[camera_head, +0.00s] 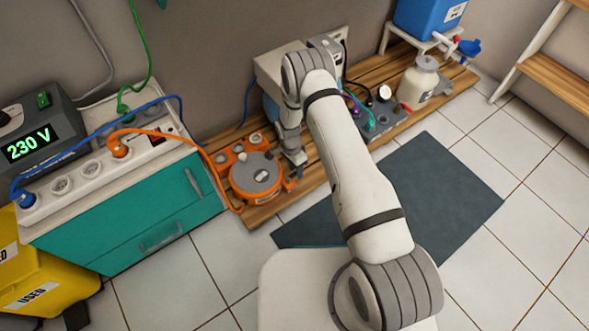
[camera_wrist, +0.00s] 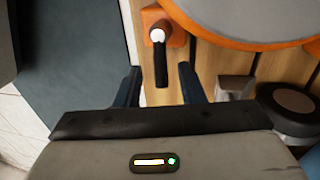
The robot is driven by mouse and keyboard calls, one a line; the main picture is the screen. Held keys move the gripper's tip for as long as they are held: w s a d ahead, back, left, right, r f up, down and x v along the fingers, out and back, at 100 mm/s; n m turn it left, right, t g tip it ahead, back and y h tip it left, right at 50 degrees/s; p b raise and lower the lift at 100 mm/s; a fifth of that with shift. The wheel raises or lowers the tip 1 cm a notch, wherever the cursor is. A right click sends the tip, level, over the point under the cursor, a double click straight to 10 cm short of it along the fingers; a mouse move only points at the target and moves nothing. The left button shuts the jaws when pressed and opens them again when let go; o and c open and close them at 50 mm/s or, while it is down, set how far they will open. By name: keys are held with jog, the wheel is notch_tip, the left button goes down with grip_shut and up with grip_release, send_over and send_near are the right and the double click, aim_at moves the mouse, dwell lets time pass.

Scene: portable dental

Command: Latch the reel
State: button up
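The orange cable reel (camera_head: 256,178) with a grey round top lies on the wooden slatted platform, beside the teal cabinet. In the wrist view its grey disc and orange rim (camera_wrist: 250,45) fill the top right. A small orange bracket (camera_wrist: 176,36) at its edge carries a black latch lever (camera_wrist: 161,66) with a white pivot. The lever points toward my gripper. My gripper (camera_wrist: 160,80) is open, with one dark blue finger on each side of the lever's free end. Gaps show on both sides. In the head view my gripper (camera_head: 296,160) is at the reel's right side.
The teal cabinet (camera_head: 135,225) with a power strip (camera_head: 90,175) stands left of the reel. An orange cable (camera_head: 165,132) runs from the strip to the reel. A dark mat (camera_head: 440,180) lies on the tiled floor. A dark round knob (camera_wrist: 290,105) is right of my gripper.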

notch_tip(320, 180, up, 7)
jog(key=w+p, duration=0.1)
jog(key=p, duration=0.1)
jog(key=shift+a+r+p, duration=0.2)
jog(key=shift+a+p, duration=0.15)
jog(key=shift+a, duration=0.1)
jog(key=s+d+r+n+t+p, duration=0.15)
jog(key=r+p, duration=0.35)
jog(key=r, duration=1)
jog(key=d+r+n+p, duration=0.1)
jog(key=d+r+p, duration=0.3)
jog(key=r, duration=1.1)
jog(key=s+d+r+n+p, duration=0.15)
jog(key=r+p, duration=0.45)
jog(key=r, duration=0.8)
jog(key=s+d+r+n+t+p, duration=0.1)
jog(key=s+r+p, duration=0.4)
jog(key=r, duration=0.6)
jog(key=s+d+r+n+t+p, duration=0.1)
jog(key=s+d+r+n+p, duration=0.2)
jog(key=s+r+p, duration=0.3)
jog(key=s+d+r+n+t+y+p, duration=0.1)
jog(key=s+d+r+n+p, duration=0.2)
jog(key=s+r, duration=0.9)
jog(key=w+p+v, duration=0.1)
jog(key=p+v, duration=0.1)
jog(key=v, duration=0.3)
jog(key=shift+d+r, duration=0.25)
jog(key=shift+r, duration=0.15)
